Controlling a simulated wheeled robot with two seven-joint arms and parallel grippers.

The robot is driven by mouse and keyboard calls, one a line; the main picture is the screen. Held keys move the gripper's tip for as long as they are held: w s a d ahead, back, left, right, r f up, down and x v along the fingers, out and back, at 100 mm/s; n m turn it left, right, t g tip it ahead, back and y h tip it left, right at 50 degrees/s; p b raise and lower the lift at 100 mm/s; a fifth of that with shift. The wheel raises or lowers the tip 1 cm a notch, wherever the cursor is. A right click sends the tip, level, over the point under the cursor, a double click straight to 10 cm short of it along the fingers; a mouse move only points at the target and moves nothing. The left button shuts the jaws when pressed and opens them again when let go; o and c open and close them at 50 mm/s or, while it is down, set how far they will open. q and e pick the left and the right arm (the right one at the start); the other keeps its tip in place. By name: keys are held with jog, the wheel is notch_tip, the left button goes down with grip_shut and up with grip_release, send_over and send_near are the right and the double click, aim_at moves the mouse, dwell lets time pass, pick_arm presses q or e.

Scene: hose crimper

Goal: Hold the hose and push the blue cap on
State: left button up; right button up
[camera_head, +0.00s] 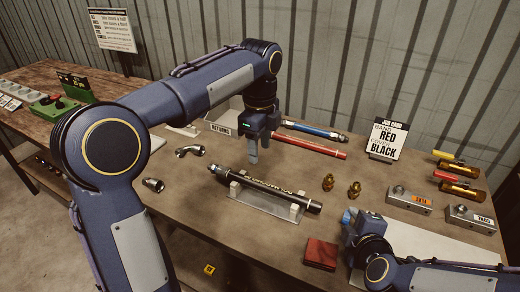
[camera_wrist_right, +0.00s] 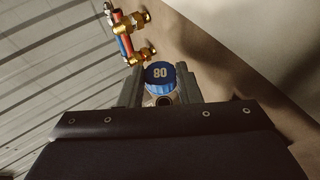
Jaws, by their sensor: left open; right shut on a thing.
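The black hose (camera_head: 265,187) with pale lettering lies in a clear cradle with white supports (camera_head: 238,199) on the workbench, with a metal fitting at its left end. My left gripper (camera_head: 259,154) is open and empty, just behind and above the hose in the picture, pointing down. My right gripper (camera_head: 349,222) is shut on the blue cap (camera_wrist_right: 160,73), which carries a white number and shows between the fingers in the right wrist view. The cap also shows in the head view (camera_head: 348,215), to the right of the hose's right end and apart from it.
Blue and red hoses (camera_head: 308,145) lie behind. Two brass fittings (camera_head: 328,182) stand right of the cradle. A job card (camera_head: 385,138) reads "RED" and "BLACK". Metal blocks (camera_head: 408,200) and brass valves (camera_head: 460,190) fill the right. A dark red cloth (camera_head: 321,254) lies at front.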

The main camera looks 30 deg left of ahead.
aim_at(260, 183)
pick_arm(q)
notch_tip(260, 183, down, 12)
dwell(0.6)
grip_shut()
dwell(0.4)
jog(key=shift+w, duration=0.1)
dwell(0.4)
